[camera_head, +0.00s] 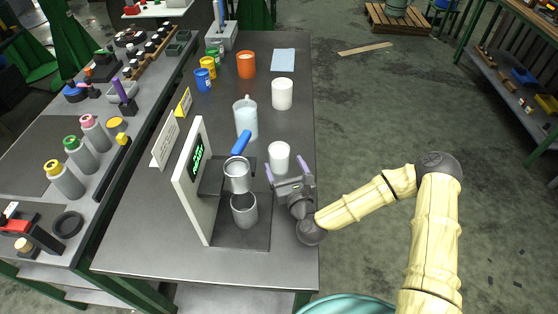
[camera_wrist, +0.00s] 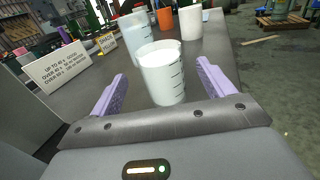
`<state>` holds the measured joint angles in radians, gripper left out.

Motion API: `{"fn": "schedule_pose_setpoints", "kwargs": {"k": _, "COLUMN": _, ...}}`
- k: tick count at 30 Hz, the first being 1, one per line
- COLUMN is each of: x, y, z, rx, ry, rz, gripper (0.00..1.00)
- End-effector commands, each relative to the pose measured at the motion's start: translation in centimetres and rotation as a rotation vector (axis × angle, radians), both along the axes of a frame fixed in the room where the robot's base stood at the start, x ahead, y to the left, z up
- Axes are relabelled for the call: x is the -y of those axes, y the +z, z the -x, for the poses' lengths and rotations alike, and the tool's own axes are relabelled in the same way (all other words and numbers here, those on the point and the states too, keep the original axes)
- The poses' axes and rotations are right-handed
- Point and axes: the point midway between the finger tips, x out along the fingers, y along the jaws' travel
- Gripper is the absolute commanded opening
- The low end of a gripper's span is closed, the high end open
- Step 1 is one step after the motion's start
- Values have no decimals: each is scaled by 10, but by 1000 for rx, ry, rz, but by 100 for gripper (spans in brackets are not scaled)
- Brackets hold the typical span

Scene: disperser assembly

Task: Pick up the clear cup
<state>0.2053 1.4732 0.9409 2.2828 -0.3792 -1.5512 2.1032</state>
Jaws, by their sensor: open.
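The clear cup (camera_head: 279,157) stands upright on the dark bench, to the right of the dispenser stand. In the wrist view the cup (camera_wrist: 163,78) is pale and translucent, with dark measuring marks on its side. My gripper (camera_head: 285,168) is open, its two purple fingers pointing at the cup from the near side. In the wrist view the gripper (camera_wrist: 162,75) has one finger to the left and one to the right of the cup. I cannot tell whether the cup is fully between the fingertips. Nothing is held.
A dispenser stand (camera_head: 194,190) with a blue-handled part and a metal cup (camera_head: 244,210) is close on the left. A larger translucent pitcher (camera_head: 245,122) and a white container (camera_head: 282,94) stand behind the cup. An orange cup (camera_head: 246,65) is farther back.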

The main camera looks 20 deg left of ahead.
Motion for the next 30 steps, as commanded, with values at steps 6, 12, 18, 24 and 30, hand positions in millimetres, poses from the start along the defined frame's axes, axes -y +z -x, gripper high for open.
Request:
{"fn": "schedule_pose_setpoints", "kwargs": {"k": 6, "x": -5, "y": -24, "z": -7, "rx": 3, "ry": 0, "rz": 1, "gripper": 81}}
{"fn": "schedule_pose_setpoints", "kwargs": {"k": 12, "x": -10, "y": -26, "z": -14, "rx": -1, "ry": 1, "rz": 1, "gripper": 81}}
{"fn": "schedule_pose_setpoints", "kwargs": {"k": 18, "x": -10, "y": -26, "z": -14, "rx": 0, "ry": 0, "rz": 0, "gripper": 81}}
{"fn": "schedule_pose_setpoints", "kwargs": {"k": 24, "x": -18, "y": -24, "z": -27, "rx": 4, "ry": -1, "rz": 2, "gripper": 81}}
{"fn": "schedule_pose_setpoints", "kwargs": {"k": 30, "x": -35, "y": -23, "z": -52, "rx": 4, "ry": 0, "rz": 2, "gripper": 81}}
